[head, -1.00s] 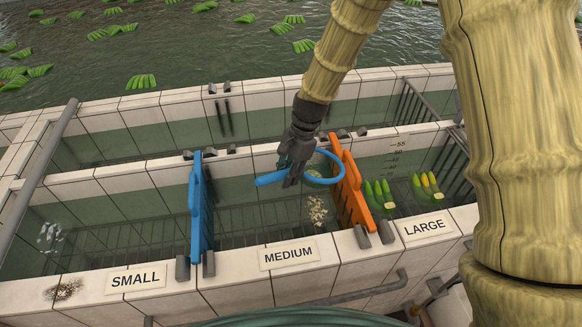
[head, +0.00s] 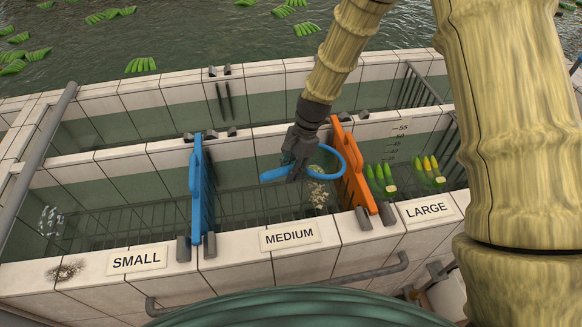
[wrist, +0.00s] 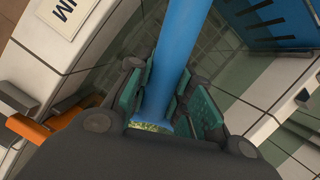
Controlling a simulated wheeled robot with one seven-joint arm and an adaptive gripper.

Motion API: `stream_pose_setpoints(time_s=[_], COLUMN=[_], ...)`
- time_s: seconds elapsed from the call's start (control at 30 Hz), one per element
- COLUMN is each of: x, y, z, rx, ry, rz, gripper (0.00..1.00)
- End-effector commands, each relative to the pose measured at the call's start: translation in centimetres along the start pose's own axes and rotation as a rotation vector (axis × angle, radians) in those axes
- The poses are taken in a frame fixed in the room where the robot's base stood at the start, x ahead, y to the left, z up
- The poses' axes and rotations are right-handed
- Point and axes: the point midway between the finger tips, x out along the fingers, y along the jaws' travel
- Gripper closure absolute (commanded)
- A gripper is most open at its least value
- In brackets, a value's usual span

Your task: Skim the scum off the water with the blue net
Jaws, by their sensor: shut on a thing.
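My gripper (head: 297,150) is shut on the handle of the blue net (head: 337,158), above the compartment labelled MEDIUM. The wrist view shows the blue handle (wrist: 182,60) between the green finger pads. The net's hoop is just left of the orange divider. A patch of pale scum (head: 319,194) lies on the water in the medium compartment, below the hoop; I cannot tell whether the net touches the water. Another whitish patch (head: 48,222) shows at the left end of the small compartment.
A blue divider (head: 197,190) and an orange divider (head: 351,176) stand upright on either side of the medium compartment. Green and yellow bananas (head: 432,168) are in the large compartment. A dark speckled patch (head: 65,271) lies on the tiled front rim. Green bunches float in the water behind.

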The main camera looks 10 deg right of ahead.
Motion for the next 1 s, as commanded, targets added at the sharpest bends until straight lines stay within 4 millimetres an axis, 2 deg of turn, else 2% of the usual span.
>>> stream_pose_setpoints(time_s=[0.03, 1.0], x=[0.7, 7.6], y=[0.0, 0.0], z=[-0.2, -2.4], rx=[0.0, 0.0], ry=[0.0, 0.0], rz=[0.0, 0.0], gripper=[1.0, 1.0])
